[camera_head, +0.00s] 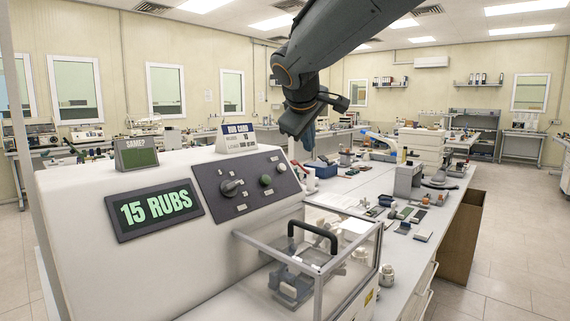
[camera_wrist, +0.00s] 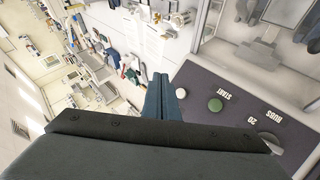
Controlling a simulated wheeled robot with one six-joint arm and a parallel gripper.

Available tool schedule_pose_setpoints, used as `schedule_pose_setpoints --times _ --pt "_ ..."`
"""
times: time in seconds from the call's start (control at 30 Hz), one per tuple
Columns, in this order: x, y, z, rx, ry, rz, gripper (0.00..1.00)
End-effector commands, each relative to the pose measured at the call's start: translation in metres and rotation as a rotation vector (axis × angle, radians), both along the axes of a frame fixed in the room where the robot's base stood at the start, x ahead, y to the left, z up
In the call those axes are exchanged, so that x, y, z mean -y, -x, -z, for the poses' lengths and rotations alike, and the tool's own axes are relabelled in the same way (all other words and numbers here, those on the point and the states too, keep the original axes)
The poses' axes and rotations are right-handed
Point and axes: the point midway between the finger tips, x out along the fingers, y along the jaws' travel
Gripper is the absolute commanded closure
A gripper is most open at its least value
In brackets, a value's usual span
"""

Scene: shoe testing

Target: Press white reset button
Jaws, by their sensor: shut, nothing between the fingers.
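The white button (camera_wrist: 181,93) sits on the dark control panel (camera_wrist: 235,85), beside the green START button (camera_wrist: 215,104) in the wrist view. My gripper (camera_wrist: 160,78) is shut and empty, its fingertips just left of the white button in that picture. I cannot tell their height above the panel, but no contact shows. In the head view my gripper (camera_head: 306,143) hangs above and to the right of the panel (camera_head: 215,200), which carries a dial (camera_head: 231,187) and the green button (camera_head: 266,181). The white button is small there.
The machine's display (camera_head: 155,210) reads 15 RUBS. A SAMPLE sign (camera_head: 136,153) and a rub card (camera_head: 236,137) stand on top. A clear guard with a black handle (camera_head: 312,236) is in front. The bench (camera_head: 345,190) behind holds many small items.

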Motion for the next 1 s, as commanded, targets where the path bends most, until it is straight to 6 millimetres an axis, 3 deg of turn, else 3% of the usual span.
schedule_pose_setpoints --times 0.47,1.0 --pt "0.003 -0.003 0.003 -0.001 0.0 0.007 1.0" --pt "-0.039 -0.034 0.043 0.0 0.0 0.003 1.0"
